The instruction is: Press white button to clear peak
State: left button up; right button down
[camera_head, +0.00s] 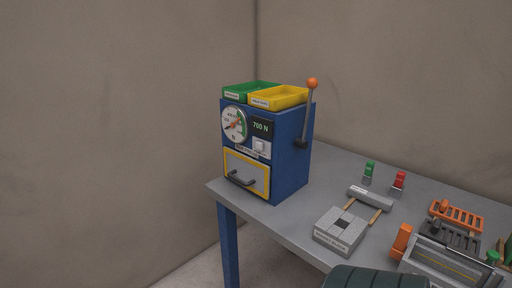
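A blue box-shaped machine (290,166) stands at the left end of the grey table. Its front carries a round dial gauge (234,124), a dark display (262,128) with green text reading "700 N", and a white button (260,146) on a light plate below the display. A yellow-framed drawer front (246,174) with a dark handle is under them. A lever with an orange ball (312,83) rises on the machine's right side. Neither of my grippers shows in the head view. Nothing covers the button.
Green (250,90) and yellow (278,98) trays sit on top of the machine. To its right lie a grey block (340,231), a grey roller-like piece (370,198), small green and red items, an orange rack (456,215) and a metal tray. The space before the machine's front is clear.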

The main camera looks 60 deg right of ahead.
aim_at(259, 146)
jog(key=z, duration=1.85)
